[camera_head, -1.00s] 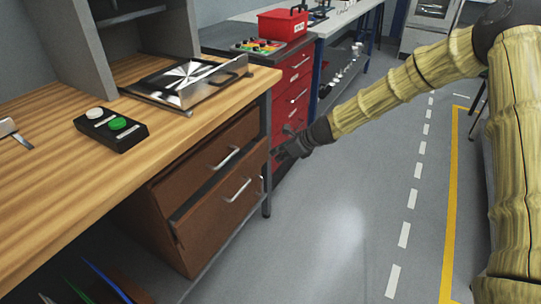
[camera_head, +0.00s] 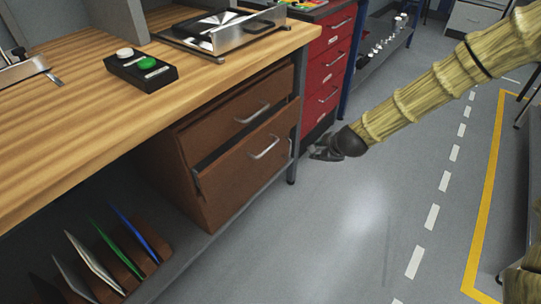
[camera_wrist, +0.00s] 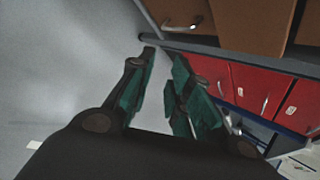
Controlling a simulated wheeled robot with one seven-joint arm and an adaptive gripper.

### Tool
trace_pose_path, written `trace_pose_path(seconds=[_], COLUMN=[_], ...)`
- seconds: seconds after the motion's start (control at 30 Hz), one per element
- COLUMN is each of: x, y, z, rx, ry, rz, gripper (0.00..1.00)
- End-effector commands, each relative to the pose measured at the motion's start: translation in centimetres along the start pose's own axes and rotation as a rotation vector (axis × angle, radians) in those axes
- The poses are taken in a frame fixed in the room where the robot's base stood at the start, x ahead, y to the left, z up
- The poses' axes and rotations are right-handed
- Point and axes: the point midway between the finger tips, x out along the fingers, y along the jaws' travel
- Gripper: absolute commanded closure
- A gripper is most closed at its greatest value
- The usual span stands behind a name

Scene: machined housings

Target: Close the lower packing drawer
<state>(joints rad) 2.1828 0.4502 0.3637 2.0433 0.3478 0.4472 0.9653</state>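The lower packing drawer (camera_head: 245,170) is brown with a silver bar handle (camera_head: 264,147). It stands out a little from its cabinet, with a dark gap along its top edge. The upper drawer (camera_head: 238,115) above it has a similar handle. My gripper (camera_head: 314,153) is to the right of the drawer, past the bench leg and apart from the handle. In the wrist view my gripper (camera_wrist: 163,62) has its two green-padded fingers spread with nothing between them. A brown drawer front with a handle (camera_wrist: 186,24) shows at the top there; I cannot tell which drawer.
The wooden bench top (camera_head: 90,120) overhangs the drawers, with a button box (camera_head: 141,66) on it. The bench leg (camera_head: 292,150) stands near my gripper. A red drawer cabinet (camera_head: 328,70) is behind. Files (camera_head: 120,235) stand on the lower shelf.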

Motion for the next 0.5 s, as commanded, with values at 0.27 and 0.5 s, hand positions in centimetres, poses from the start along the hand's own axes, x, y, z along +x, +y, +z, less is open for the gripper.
trace_pose_path(seconds=[0.27,0.5], x=[0.8,-2.1], y=[4.0,6.2], z=[4.5,10.1], rx=[-0.369,-0.532], ry=[-0.066,-0.205], rz=[-0.310,-0.569], gripper=[0.81,0.81])
